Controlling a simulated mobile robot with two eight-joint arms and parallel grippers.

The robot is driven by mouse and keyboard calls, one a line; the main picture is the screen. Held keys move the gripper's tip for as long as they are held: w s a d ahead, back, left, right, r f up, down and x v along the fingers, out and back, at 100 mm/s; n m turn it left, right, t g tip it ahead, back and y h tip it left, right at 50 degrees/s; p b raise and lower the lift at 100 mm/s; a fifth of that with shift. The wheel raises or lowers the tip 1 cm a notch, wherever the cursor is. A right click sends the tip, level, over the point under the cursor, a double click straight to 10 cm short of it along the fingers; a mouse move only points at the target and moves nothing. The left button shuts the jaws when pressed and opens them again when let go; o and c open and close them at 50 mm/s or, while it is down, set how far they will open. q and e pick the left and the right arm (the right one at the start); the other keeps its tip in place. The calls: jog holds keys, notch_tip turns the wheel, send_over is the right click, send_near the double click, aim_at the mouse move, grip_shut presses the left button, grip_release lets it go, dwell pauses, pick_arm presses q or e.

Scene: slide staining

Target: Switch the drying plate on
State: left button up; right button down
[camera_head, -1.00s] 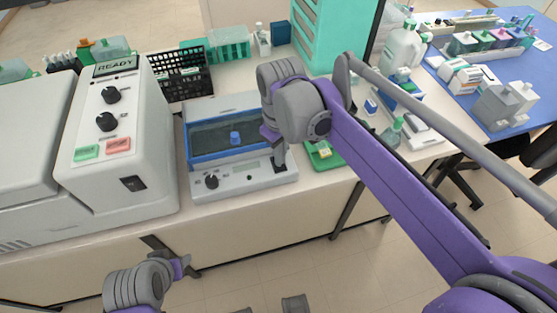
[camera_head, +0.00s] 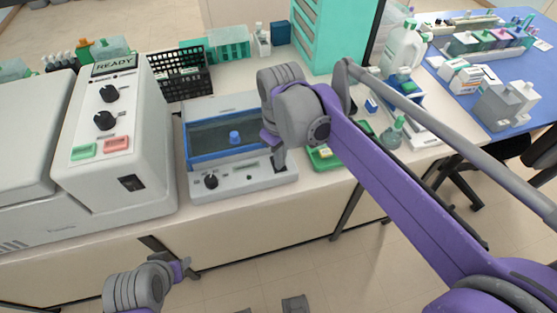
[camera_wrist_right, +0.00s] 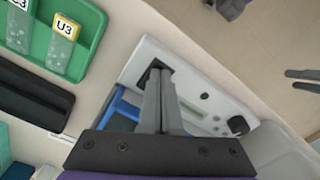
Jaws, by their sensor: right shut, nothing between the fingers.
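A white bench unit (camera_head: 240,181) with a blue-framed dark window, seemingly the drying plate, stands mid-bench. Its front panel has a black knob (camera_head: 211,181), a small display and a dark switch at the right end. My right gripper (camera_head: 279,159) is shut and empty over that right end. In the right wrist view the closed fingers (camera_wrist_right: 160,75) overlap the black switch recess (camera_wrist_right: 148,76), hiding part of it. I cannot tell whether they touch it or which way it is set. My left gripper (camera_head: 181,269) is low in front of the bench; its fingers (camera_wrist_right: 303,80) look apart and empty.
A large machine marked READY (camera_head: 115,130) stands left of the unit. A green tray (camera_wrist_right: 78,22) with labelled slides lies to its right. A black rack (camera_head: 182,78) and a teal drawer tower (camera_head: 335,35) stand behind. Bottles and a blue mat (camera_head: 460,85) are farther right.

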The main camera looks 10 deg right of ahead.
notch_tip(320, 180, up, 7)
jog(key=p, duration=0.5)
dwell(0.3)
dwell(0.5)
jog(key=s+d+f+m+t, duration=0.2)
jog(key=s+d+f+m, duration=0.1)
jog(key=s+f, duration=0.2)
jog(key=s+d+f+m+t, duration=0.3)
jog(key=s+f, duration=0.2)
jog(key=s, duration=0.4)
jog(key=shift+d+f+p, duration=0.25)
jog(key=shift+d+p, duration=0.05)
jog(key=shift+p, duration=0.15)
